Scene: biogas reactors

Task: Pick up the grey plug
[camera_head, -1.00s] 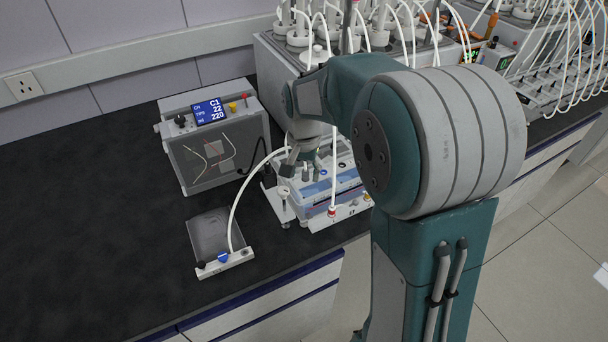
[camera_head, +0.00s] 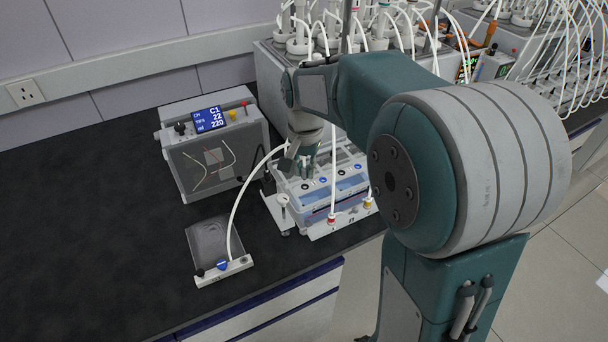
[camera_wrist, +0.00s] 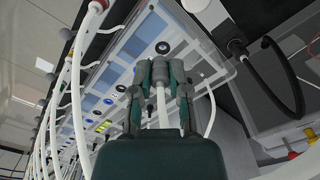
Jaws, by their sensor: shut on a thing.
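A white tube (camera_wrist: 161,108) runs back from the plug between the fingers. In the head view my gripper (camera_head: 303,168) is over the left part of a blue-and-white flat unit (camera_head: 345,187), and the plug is too small and hidden to make out there. I cannot tell whether the plug still touches the unit.
A grey box with a blue display (camera_head: 212,115) stands left of the gripper. A small clear tray (camera_head: 212,240) is in front, with a white tube arching up from it. Tubed reactors (camera_head: 300,45) stand behind. The dark bench (camera_head: 90,220) is clear at left.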

